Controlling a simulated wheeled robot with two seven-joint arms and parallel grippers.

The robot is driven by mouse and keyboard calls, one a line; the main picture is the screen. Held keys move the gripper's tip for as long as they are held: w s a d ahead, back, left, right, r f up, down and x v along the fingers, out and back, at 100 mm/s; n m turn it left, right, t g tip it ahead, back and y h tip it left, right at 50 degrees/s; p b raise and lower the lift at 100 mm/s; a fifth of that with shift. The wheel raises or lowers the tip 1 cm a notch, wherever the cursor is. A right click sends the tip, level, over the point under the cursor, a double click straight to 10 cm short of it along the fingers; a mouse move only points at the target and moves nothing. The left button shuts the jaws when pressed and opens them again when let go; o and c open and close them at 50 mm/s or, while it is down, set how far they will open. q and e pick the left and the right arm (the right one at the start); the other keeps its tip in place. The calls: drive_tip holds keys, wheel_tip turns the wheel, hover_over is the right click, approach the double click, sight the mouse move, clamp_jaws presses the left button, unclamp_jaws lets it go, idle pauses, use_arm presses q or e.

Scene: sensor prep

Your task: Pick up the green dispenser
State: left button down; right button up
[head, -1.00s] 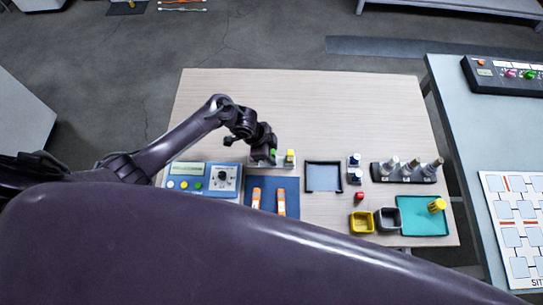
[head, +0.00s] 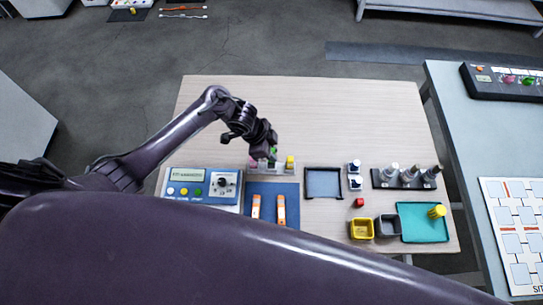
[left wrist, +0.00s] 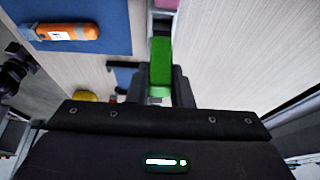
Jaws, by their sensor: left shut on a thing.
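The green dispenser (head: 273,152) is between the fingers of my left gripper (head: 268,155), over the small white rack (head: 272,170) on the wooden table. In the left wrist view the green dispenser (left wrist: 160,65) shows as a bright green block, with the dark fingers (left wrist: 162,90) closed on it. The gripper hides part of it in the head view, and I cannot tell whether its lower end is clear of the rack. A yellow-topped dispenser (head: 290,160) stands at the rack's right end. A pink one (head: 253,163) shows at its left. My right gripper is not in view.
A blue instrument box (head: 203,187) and a blue mat (head: 268,203) with two orange tools are in front. A dark-edged tray (head: 323,182), small bottles, yellow and grey bins (head: 362,229) and a teal tray (head: 420,228) lie right. The table's back is clear.

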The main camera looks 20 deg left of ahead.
use_arm(q)
wheel_tip(320, 180, up, 15)
drive_tip(key=p, duration=0.2)
drive_tip(key=shift+f, duration=0.1)
drive_tip(key=c, duration=2)
unclamp_jaws()
drive_tip(key=shift+c, duration=0.4)
